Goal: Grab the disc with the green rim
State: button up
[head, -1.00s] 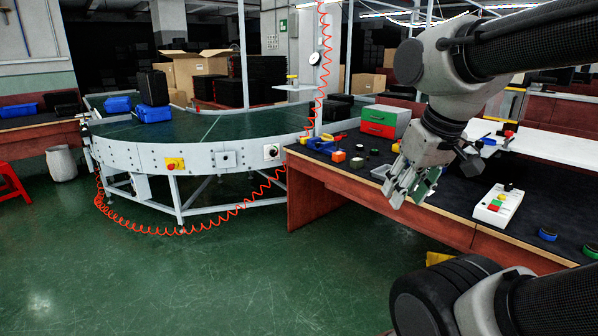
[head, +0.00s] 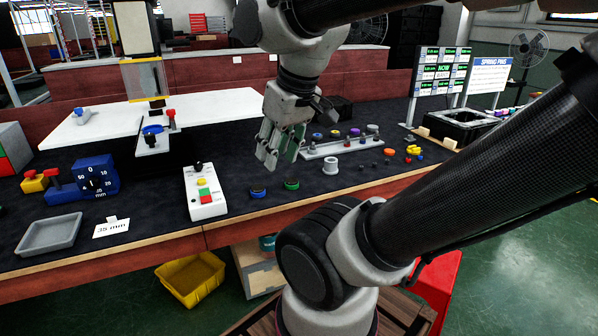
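The disc with the green rim (head: 291,184) lies on the dark bench top near its front edge, with a dark top face. A similar disc with a blue rim (head: 258,192) lies just left of it. My gripper (head: 279,160) hangs above and slightly behind the green-rimmed disc, pointing down, apart from it. Its fingers look spread with nothing visible between them.
A white control box (head: 204,192) with coloured buttons stands left of the discs. A grey rack (head: 335,146) holding several coloured parts is behind right. A white ring-like part (head: 331,166) stands right of the discs. A grey tray (head: 50,234) lies far left.

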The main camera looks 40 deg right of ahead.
aim_at(290, 183)
jog(key=i+l+z, duration=0.1)
jog(key=i+z, duration=0.55)
jog(key=z, duration=0.2)
jog(key=i+j+z, duration=0.1)
jog(key=i+z, duration=0.3)
jog(key=k, duration=0.1)
